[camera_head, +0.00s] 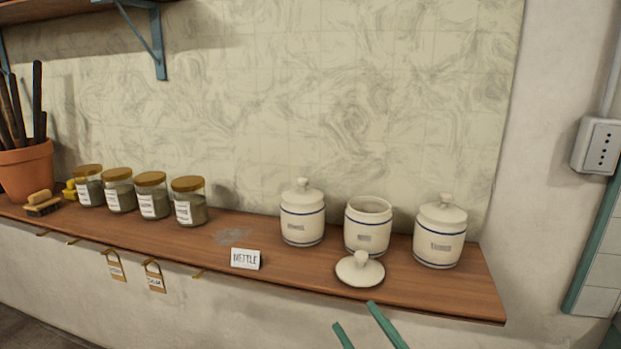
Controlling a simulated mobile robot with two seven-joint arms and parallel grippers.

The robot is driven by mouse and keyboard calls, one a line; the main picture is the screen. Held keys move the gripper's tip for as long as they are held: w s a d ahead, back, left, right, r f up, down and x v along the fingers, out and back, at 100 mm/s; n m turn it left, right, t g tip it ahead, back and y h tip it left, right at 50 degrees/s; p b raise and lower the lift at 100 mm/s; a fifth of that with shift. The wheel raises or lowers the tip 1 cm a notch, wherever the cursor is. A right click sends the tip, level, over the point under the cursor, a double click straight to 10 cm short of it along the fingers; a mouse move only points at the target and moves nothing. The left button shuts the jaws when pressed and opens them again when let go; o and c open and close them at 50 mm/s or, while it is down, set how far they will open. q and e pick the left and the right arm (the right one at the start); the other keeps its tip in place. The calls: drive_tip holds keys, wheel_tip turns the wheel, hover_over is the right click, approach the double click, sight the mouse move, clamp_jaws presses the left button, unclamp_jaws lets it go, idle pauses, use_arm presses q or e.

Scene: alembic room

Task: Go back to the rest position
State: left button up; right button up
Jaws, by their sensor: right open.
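My right gripper (354,314) shows at the bottom edge as two teal fingers. It is open and empty, in front of the shelf and below the loose white lid (360,270). The rest of the right arm is out of the picture. My left gripper is not in view. The lid lies on the shelf in front of an open white jar (367,232) with a blue band. Lidded white jars stand on either side of it, one at left (302,218) and one at right (439,236).
The wooden shelf (420,288) carries a NETTLE card (245,259), several glass jars with brown lids (188,203), a brush (42,205) and a terracotta pot (27,172). Tags (155,277) hang from its front edge. A socket box (597,146) is on the right wall.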

drive_tip(key=s+d+f+m+g+h, duration=0.1)
drive_tip(key=d+f+m+h, duration=0.15)
drive_tip(key=f, duration=0.45)
drive_tip(key=s+d+f+m+g+h, duration=0.1)
drive_tip(key=f+m+h, duration=0.25)
drive_tip(key=f, duration=0.35)
drive_tip(key=s+d+f+m+g+h, duration=0.1)
drive_tip(key=s+f+g, duration=0.3)
drive_tip(key=s+f, duration=0.4)
drive_tip(key=s+d+f+m+g+h+p, duration=0.1)
drive_tip(key=s+d+f+g+h, duration=0.2)
drive_tip(key=s+f, duration=0.6)
wheel_tip(320, 180, down, 3)
drive_tip(key=shift+d+r+g, duration=0.1)
drive_tip(key=shift+d+g, duration=0.4)
drive_tip(key=shift+d, duration=0.15)
